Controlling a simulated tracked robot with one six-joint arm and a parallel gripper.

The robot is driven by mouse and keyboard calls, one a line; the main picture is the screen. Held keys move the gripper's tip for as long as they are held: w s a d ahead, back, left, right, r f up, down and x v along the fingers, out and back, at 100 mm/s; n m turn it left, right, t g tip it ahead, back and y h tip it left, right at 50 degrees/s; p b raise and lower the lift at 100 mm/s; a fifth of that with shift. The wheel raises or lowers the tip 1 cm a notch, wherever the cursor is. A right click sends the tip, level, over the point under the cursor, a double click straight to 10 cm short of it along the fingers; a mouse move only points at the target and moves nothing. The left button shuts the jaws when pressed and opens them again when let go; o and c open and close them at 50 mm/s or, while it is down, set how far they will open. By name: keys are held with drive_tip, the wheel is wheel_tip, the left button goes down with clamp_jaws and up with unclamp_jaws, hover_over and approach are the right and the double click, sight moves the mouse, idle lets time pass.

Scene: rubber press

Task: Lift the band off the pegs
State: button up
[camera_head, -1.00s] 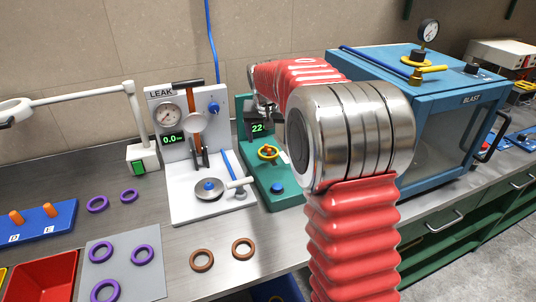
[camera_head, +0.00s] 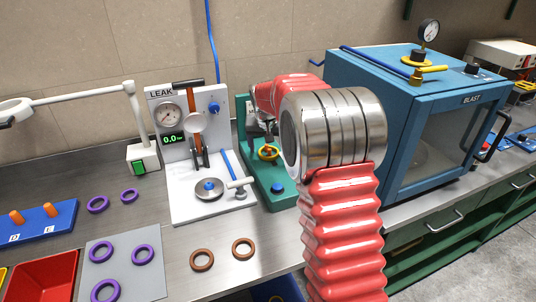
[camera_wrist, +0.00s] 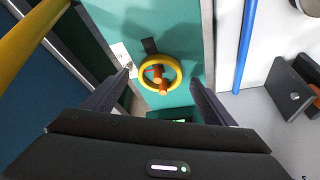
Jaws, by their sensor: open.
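The band also shows in the head view (camera_head: 268,154), below the arm. My gripper (camera_wrist: 162,79) is open and empty, with one dark finger on each side of the band in the wrist view. No contact with the band is visible. In the head view the gripper is mostly hidden behind my red-sleeved arm.
The white leak tester (camera_head: 173,195) stands left of the press, with a blue tube (camera_head: 228,166) close by. The blue blast cabinet (camera_head: 362,85) is at right. Brown rings (camera_head: 202,260) and purple rings (camera_head: 142,254) lie on the bench in front.

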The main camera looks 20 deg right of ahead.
drive_tip(key=shift+w+f, duration=0.15)
drive_tip(key=shift+f, duration=0.3)
drive_tip(key=c, duration=1.2)
drive_tip(key=shift+r, duration=0.15)
wheel_tip(320, 180, up, 10)
drive_tip(key=shift+f, duration=0.1)
idle(0.6)
